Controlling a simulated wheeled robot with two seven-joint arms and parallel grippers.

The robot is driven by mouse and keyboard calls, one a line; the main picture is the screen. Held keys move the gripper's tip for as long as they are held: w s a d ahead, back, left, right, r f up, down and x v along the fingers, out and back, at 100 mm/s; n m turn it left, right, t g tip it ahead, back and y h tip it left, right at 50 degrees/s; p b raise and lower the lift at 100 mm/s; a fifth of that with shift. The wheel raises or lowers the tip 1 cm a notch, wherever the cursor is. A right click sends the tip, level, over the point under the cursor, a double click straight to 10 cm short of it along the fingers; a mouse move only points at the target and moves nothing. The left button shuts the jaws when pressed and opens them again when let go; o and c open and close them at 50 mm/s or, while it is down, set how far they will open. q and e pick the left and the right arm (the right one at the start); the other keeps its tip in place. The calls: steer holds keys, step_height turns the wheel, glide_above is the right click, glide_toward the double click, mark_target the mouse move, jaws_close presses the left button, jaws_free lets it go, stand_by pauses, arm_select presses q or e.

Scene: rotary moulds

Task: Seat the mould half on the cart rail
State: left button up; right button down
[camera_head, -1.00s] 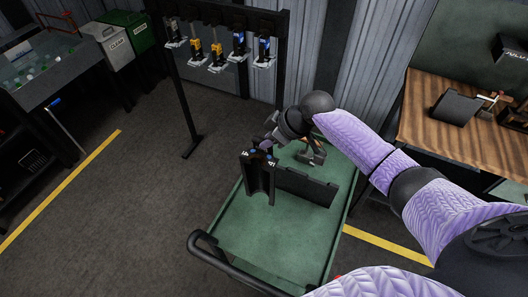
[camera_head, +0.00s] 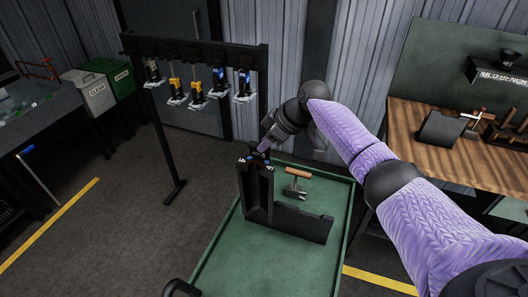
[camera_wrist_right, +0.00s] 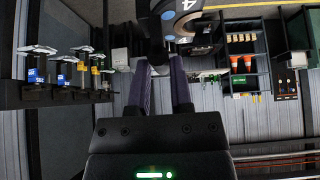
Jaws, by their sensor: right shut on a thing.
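The dark mould half (camera_head: 257,190) stands upright at the left end of the low dark cart rail (camera_head: 304,225) on the green cart. Its top carries white number marks and blue dots. My right gripper (camera_head: 266,147) comes down from behind and is shut on the mould half's upper part. In the right wrist view, the mould half (camera_wrist_right: 187,22) shows at the top, with a "4" and a blue dot, between the fingers' far ends. I cannot tell whether its foot is fully down on the rail. My left gripper is not in view.
The green cart top (camera_head: 235,265) is clear in front of the rail. A wooden-handled tool (camera_head: 297,182) lies behind the rail. A rack (camera_head: 190,45) with several hanging clamps stands behind left. A wooden workbench (camera_head: 450,135) is at the right.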

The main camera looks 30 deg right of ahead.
mark_target(269, 160)
steer(key=shift+w+d+r, duration=0.1)
steer(key=shift+w+r, duration=0.1)
steer(key=shift+r, duration=0.05)
stand_by(0.3)
step_height(269, 160, down, 7)
steer(key=b, duration=0.5)
steer(key=shift+s+f, duration=0.1)
steer(key=shift+f, duration=0.05)
steer(key=shift+f+b, duration=0.55)
steer(key=shift+f, duration=0.15)
